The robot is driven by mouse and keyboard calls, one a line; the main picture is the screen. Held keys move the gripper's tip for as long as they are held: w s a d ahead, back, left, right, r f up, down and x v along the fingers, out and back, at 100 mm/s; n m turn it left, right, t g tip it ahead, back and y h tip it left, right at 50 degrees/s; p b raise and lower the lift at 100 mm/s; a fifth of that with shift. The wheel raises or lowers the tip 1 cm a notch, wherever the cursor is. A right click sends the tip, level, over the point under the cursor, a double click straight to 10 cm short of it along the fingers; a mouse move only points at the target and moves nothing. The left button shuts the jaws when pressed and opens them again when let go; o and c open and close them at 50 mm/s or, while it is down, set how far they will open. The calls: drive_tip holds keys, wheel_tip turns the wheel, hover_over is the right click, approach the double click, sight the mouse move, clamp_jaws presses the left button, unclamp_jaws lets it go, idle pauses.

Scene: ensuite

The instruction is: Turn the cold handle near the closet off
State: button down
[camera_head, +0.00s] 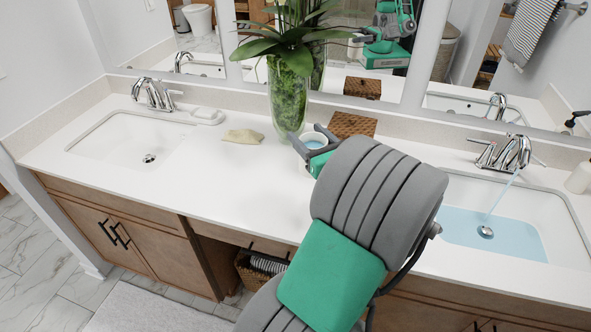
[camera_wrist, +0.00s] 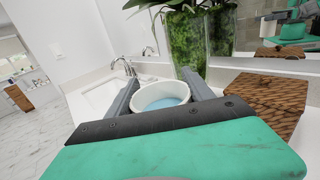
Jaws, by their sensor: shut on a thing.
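The right faucet (camera_head: 514,152) is chrome, with a lever handle on each side, and a stream of water runs from it. The right sink (camera_head: 470,226) holds blue water. The left faucet (camera_head: 154,93) is chrome and shows no stream over its sink (camera_head: 135,139); it also shows in the wrist view (camera_wrist: 122,66). Which handle is the cold one near the closet I cannot tell. My gripper (camera_head: 312,146) is over the middle of the counter, away from both faucets. It is shut on a white cup (camera_wrist: 160,95) with blue liquid inside, seen between the fingers.
A glass vase (camera_head: 288,98) with a leafy plant stands behind the cup. A brown woven box (camera_head: 352,125) is beside it. A beige soap-like item (camera_head: 243,136) and a white dish (camera_head: 206,116) lie near the left sink. A mirror spans the back. The counter's front left is clear.

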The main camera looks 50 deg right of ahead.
drive_tip(key=shift+s+d+r, duration=0.1)
drive_tip(key=shift+s+d, duration=0.25)
drive_tip(key=shift+d, duration=0.15)
drive_tip(key=w+d+f+p, duration=0.1)
drive_tip(key=w+d+f, duration=0.3)
drive_tip(key=w+f, duration=0.9)
drive_tip(key=shift+w, duration=0.1)
drive_tip(key=shift+d+f, duration=0.1)
drive_tip(key=shift+f, duration=0.05)
drive_tip(key=shift+c, duration=2)
unclamp_jaws()
